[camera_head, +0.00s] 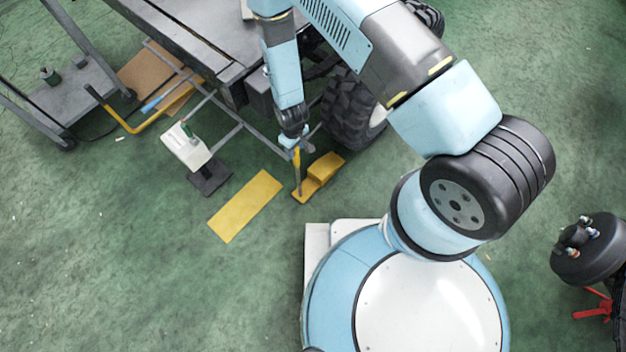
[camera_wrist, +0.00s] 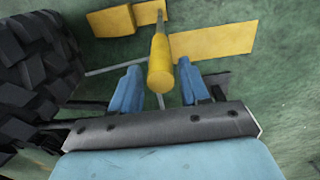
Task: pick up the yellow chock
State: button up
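The yellow chock (camera_head: 322,169) stands on the green floor just in front of a black tyre. A thin upright yellow handle (camera_head: 297,160) rises at its left end. In the wrist view the chock (camera_wrist: 111,21) is at the top, and its handle (camera_wrist: 160,62) points towards the camera. My gripper (camera_head: 292,146) is over the handle's top. In the wrist view my gripper (camera_wrist: 160,78) is open, with its two blue fingers apart and the handle's end between them. Gaps show on both sides of the handle. The exact depth of the handle between the fingers is hard to tell.
A flat yellow plate (camera_head: 245,205) lies on the floor left of the chock. The tyre (camera_head: 352,108) and a grey cart (camera_head: 215,60) stand close behind my gripper. A white box on a dark base (camera_head: 186,146) stands further left. The floor at lower left is clear.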

grip_shut()
dwell(1.1)
